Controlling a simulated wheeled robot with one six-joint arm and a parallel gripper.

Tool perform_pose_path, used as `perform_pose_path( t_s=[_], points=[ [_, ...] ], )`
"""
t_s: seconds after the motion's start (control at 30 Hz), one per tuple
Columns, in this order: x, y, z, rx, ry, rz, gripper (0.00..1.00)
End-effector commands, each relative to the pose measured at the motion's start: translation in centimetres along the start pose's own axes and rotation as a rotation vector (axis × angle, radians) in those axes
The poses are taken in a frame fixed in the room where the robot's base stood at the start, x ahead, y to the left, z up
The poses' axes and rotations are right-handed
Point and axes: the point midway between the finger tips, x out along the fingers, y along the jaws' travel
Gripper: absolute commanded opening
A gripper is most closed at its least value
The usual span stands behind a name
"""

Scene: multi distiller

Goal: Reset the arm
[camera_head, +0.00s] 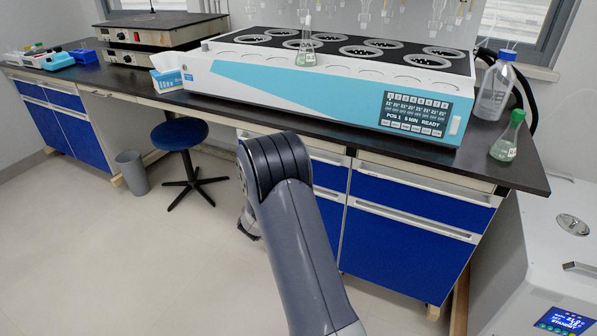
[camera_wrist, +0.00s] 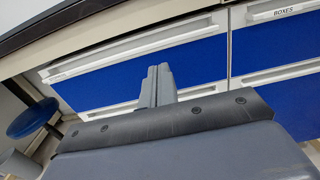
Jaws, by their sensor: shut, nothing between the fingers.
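My arm is bent in front of the bench in the head view, over the floor and below the bench top. My gripper (camera_wrist: 157,72) shows in the wrist view with its two fingers together and nothing between them. It points toward the blue drawers (camera_wrist: 150,75). In the head view the gripper is mostly hidden behind my own arm; only a dark part shows at the arm's left edge. I cannot tell how far the fingertips are from the drawer fronts.
The bench top (camera_head: 480,160) carries the multi distiller (camera_head: 320,88) with a flask (camera_head: 306,55) on its front edge. A blue stool (camera_head: 180,133) and grey bin (camera_head: 132,172) stand left.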

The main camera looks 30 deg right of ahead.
Motion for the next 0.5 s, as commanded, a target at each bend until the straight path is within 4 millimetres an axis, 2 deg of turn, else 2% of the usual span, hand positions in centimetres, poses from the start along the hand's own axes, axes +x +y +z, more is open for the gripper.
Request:
perform_pose_path(
  t_s=[0.03, 0.2, 0.5],
  points=[
    [-1.1, 0.1, 0.1, -0.001, 0.002, 0.003, 0.00],
    [-3.5, 0.1, 0.1, 0.000, 0.001, 0.001, 0.00],
    [-4.5, 0.0, 0.0, 0.000, 0.000, 0.000, 0.00]
  ],
)
